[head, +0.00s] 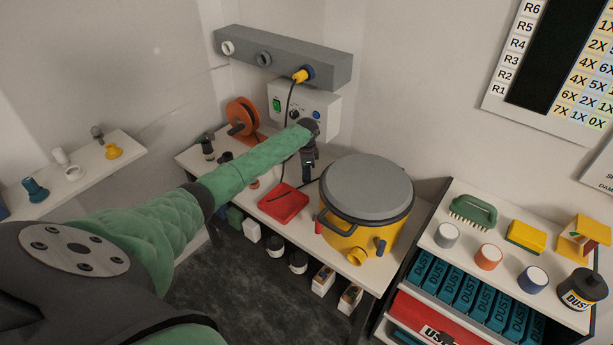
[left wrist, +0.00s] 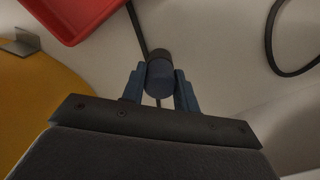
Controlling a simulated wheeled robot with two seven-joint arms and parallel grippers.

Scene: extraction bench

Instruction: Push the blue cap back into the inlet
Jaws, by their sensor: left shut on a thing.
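My left gripper (head: 308,172) points down over the bench, between the control box and the yellow drum (head: 347,238). In the left wrist view, its fingers (left wrist: 160,90) are shut on a dark blue cylinder (left wrist: 160,82) with a blackish end. I cannot tell whether this is the blue cap. On the drum's front right, a blue piece (head: 381,246) sticks out of its side, beside a yellow round port (head: 358,258). Whether that blue piece is seated or loose is too small to tell. My right gripper is not in view.
A red tray (head: 283,203) lies left of the drum. A black cable (head: 287,105) hangs from a yellow plug (head: 301,76) on the grey wall bar (head: 284,56) and runs down past the gripper. An orange reel (head: 243,116) and a white control box (head: 325,105) stand behind.

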